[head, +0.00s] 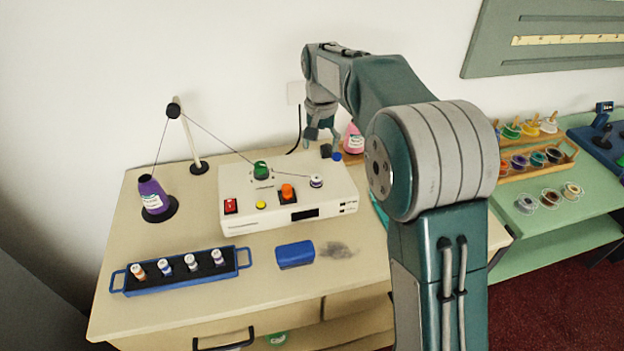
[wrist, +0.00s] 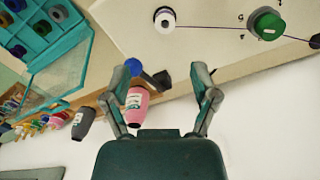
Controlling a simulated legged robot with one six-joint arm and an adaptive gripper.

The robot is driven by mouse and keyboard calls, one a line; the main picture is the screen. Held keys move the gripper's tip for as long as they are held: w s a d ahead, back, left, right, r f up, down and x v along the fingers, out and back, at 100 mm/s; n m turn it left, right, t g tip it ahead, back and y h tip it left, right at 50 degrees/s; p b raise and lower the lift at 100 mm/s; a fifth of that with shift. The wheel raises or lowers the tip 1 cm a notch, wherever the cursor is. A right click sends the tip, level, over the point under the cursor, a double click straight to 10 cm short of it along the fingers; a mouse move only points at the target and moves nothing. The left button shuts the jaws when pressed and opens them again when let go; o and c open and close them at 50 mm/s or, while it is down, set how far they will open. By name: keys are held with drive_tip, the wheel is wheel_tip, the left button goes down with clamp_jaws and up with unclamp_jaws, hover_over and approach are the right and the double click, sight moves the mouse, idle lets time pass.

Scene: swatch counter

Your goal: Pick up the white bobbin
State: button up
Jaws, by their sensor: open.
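The white bobbin (head: 317,181) sits on the right part of the top of a white winder box (head: 240,206), with a dark thread running to it from the left. It also shows in the wrist view (wrist: 166,20) at the top edge. My gripper (head: 323,147) is behind the winder box in the head view, near the wall.
A purple thread cone (head: 153,196) and thread post (head: 191,140) stand left. A blue rack (head: 190,281) holds several spools, beside a blue block (head: 295,254). A pink cone (wrist: 138,106) is close to my left finger in the wrist view. A teal box (wrist: 55,50) lies farther left.

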hover_over(316, 178)
drive_tip(key=f, duration=0.2)
drive_tip(key=d+f, duration=0.1)
drive_tip(key=f, duration=0.1)
drive_tip(key=shift+w, duration=0.15)
drive_tip(key=f, duration=0.4)
drive_tip(key=a+f, duration=0.1)
drive_tip(key=f, duration=0.1)
drive_tip(key=shift+r, duration=0.1)
drive_tip(key=shift+c, duration=0.4)
drive_tip(key=c, duration=0.8)
